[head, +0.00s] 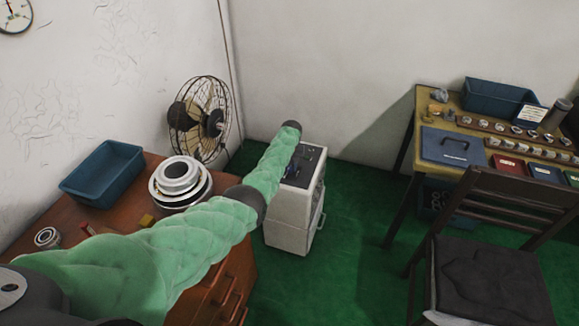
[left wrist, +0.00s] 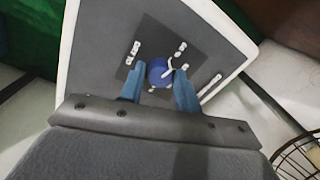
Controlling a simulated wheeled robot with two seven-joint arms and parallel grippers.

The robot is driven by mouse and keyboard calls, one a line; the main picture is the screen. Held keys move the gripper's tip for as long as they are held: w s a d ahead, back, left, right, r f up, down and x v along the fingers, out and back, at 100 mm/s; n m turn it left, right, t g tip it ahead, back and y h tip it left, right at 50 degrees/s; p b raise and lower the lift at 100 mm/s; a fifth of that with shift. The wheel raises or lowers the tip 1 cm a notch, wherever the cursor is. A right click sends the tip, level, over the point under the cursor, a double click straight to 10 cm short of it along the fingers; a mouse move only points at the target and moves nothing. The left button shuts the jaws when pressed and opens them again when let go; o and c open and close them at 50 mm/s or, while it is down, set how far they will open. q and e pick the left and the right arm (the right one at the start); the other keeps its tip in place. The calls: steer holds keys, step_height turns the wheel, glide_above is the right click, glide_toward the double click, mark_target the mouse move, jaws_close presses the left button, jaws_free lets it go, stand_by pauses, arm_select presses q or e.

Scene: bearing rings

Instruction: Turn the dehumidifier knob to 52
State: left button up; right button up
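The dehumidifier (head: 294,213) is a white box with a dark top panel, standing on the green floor beyond the wooden cabinet. My left arm, in a green quilted sleeve, reaches over its top and hides part of the panel. In the left wrist view the dark panel (left wrist: 105,60) fills the middle, with white markings around a round blue knob (left wrist: 160,71) that has a white pointer. My left gripper (left wrist: 158,86) has its two blue fingers apart, one on each side of the knob. I cannot tell whether they touch it. The numbers are too small to read. My right gripper is out of view.
A wooden cabinet (head: 222,268) at the left carries a blue bin (head: 104,172) and stacked bearing rings (head: 180,178). A fan (head: 200,120) stands by the wall. A table (head: 405,150) and a chair (head: 490,285) are at the right. Green floor lies between.

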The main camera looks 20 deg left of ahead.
arm_select(q)
steer(key=c, duration=0.5)
